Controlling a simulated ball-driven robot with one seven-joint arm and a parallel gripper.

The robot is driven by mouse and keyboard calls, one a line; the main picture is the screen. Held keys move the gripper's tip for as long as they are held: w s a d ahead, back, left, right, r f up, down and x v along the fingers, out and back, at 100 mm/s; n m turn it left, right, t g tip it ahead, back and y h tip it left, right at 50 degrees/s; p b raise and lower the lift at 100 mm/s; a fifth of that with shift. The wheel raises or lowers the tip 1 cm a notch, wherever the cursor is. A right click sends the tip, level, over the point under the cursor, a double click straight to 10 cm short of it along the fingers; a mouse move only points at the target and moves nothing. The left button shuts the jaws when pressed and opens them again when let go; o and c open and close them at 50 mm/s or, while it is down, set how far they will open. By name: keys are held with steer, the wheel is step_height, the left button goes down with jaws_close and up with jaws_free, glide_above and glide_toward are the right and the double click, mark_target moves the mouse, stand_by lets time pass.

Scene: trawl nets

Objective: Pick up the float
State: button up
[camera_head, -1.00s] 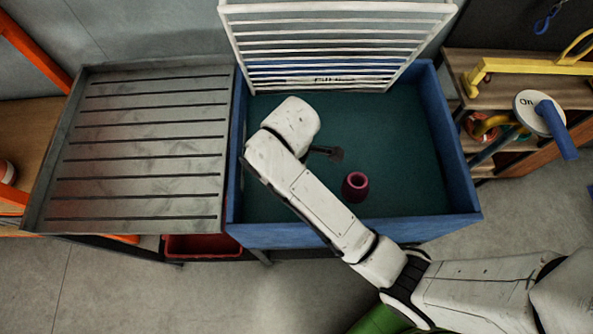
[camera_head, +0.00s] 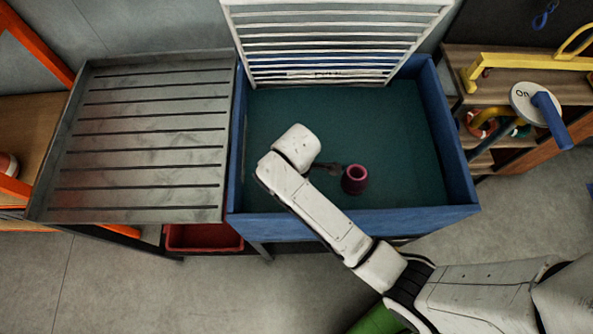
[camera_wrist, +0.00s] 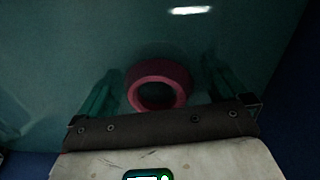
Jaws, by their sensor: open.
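The float is a small maroon-pink ring-ended piece (camera_head: 354,180) standing on the green floor of the blue-walled bin (camera_head: 455,168), near its front wall. In the wrist view the float (camera_wrist: 160,84) shows as a pink ring with a dark hole, lying between the two fingers. My gripper (camera_wrist: 158,92) is open, with one finger on each side of the float; I cannot tell whether either touches it. In the head view my gripper (camera_head: 330,168) is just left of the float, partly hidden by my wrist.
A slotted grey metal tray (camera_head: 140,145) adjoins the bin on the left. A white slatted rack (camera_head: 335,45) leans at the bin's back. A red crate (camera_head: 203,238) sits below. Wooden shelves with a yellow bar (camera_head: 525,66) stand right. The bin's right floor is clear.

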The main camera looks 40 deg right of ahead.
steer(key=shift+f, duration=0.8)
steer(key=shift+c, duration=0.2)
steer(key=c, duration=1.2)
step_height(320, 180, up, 10)
steer(key=shift+r, duration=0.15)
